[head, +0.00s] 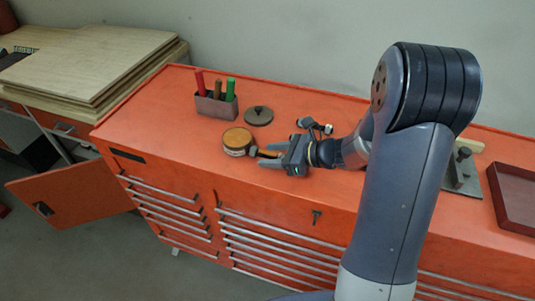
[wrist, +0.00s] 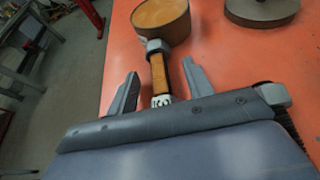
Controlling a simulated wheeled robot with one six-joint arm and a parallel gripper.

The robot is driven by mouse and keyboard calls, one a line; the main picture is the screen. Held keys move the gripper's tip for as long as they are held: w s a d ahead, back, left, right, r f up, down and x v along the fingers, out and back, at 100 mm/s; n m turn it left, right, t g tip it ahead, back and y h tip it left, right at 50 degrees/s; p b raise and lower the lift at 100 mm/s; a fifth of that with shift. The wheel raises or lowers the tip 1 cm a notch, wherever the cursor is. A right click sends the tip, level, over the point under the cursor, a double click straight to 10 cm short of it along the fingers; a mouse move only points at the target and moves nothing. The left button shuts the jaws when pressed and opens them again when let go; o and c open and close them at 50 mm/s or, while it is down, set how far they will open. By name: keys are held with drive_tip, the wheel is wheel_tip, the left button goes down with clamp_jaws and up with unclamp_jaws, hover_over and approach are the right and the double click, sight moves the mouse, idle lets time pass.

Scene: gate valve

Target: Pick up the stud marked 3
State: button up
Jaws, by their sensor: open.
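A stud (wrist: 158,72) with an orange-brown shank and metal nuts at its ends lies on the orange cabinet top. A mark that looks like a 3 shows on its near end in the wrist view. My gripper (wrist: 160,84) is open, with one finger on each side of the stud and a gap to each. The stud's far end is close to a round tan-topped disc (wrist: 160,14); I cannot tell if they touch. In the head view my gripper (head: 269,155) is low over the top, beside the tan-topped disc (head: 237,140), and the stud (head: 268,153) is partly hidden.
A dark grey disc (head: 258,116) with a knob lies behind. A holder (head: 216,104) with red, brown and green sticks stands at the back left. A dark ribbed piece with a grey nut (wrist: 274,94) is close to my gripper's right side. A red tray (head: 516,197) is far right.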

drive_tip(key=shift+c, duration=0.2)
clamp_jaws()
idle(0.4)
